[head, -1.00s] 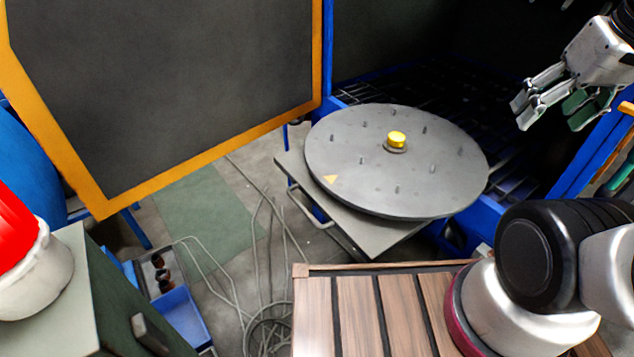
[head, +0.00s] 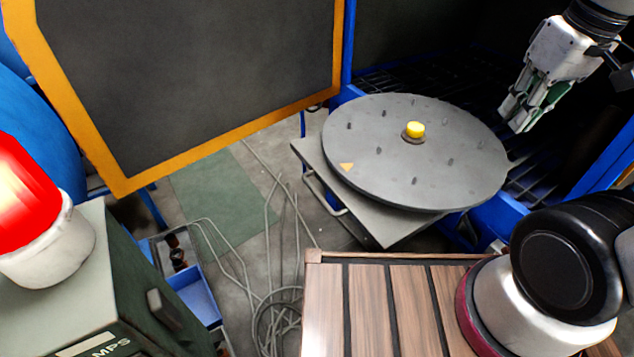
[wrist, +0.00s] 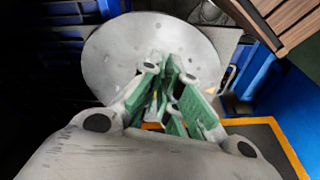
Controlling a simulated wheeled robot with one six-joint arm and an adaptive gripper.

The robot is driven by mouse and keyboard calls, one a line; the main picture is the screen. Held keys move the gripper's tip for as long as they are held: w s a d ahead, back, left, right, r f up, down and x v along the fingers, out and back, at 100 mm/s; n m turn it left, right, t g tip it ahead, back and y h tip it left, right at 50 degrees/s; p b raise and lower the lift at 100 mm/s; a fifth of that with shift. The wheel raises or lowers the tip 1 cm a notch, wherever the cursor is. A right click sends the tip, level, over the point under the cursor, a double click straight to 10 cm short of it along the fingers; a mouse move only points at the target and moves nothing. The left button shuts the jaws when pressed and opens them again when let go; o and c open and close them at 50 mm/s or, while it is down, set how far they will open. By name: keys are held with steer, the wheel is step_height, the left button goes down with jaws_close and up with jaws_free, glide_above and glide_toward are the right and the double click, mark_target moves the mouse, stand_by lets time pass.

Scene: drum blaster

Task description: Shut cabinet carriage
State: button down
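The cabinet carriage (head: 385,230) is a grey square plate with a bar handle (head: 323,194) on its near left side. It sticks out of the blue-framed cabinet (head: 484,226). A round grey turntable (head: 385,165) with a yellow knob (head: 415,130) and several pegs lies on it. My gripper (head: 517,116) hangs above the cabinet's dark slatted inside, to the right of the turntable and apart from it. Its green-padded fingers are drawn together and hold nothing visible. In the wrist view, the gripper (wrist: 168,75) shows in front of the turntable (wrist: 120,50).
An orange-framed dark door panel (head: 190,80) stands open at left. A red lamp (head: 30,200) sits on a green cabinet (head: 60,270) at front left. Cables (head: 270,270) and a blue bin (head: 190,290) lie on the floor. A wooden slatted top (head: 365,300) is in front.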

mark_target(309, 186)
steer(key=a+f+n+h, duration=0.1)
steer(key=a+f+n, duration=0.5)
steer(key=a, duration=0.7)
steer(key=w+a+f+n+h, duration=0.1)
steer(key=a+f+n+h, duration=0.15)
steer(key=a+n, duration=0.8)
steer(key=a+f+n+h, duration=0.1)
steer(key=a+f+n, duration=0.4)
steer(key=a, duration=1)
steer(key=x, duration=0.3)
steer(key=w+d+x, duration=0.1)
steer(key=x, duration=0.3)
steer(key=r+x, duration=0.1)
steer(key=x, duration=0.3)
steer(key=shift+w+d+f, duration=0.2)
steer(key=shift+w+d, duration=0.1)
steer(key=shift+d, duration=0.05)
steer(key=shift+w+d, duration=0.3)
steer(key=shift+d, duration=0.1)
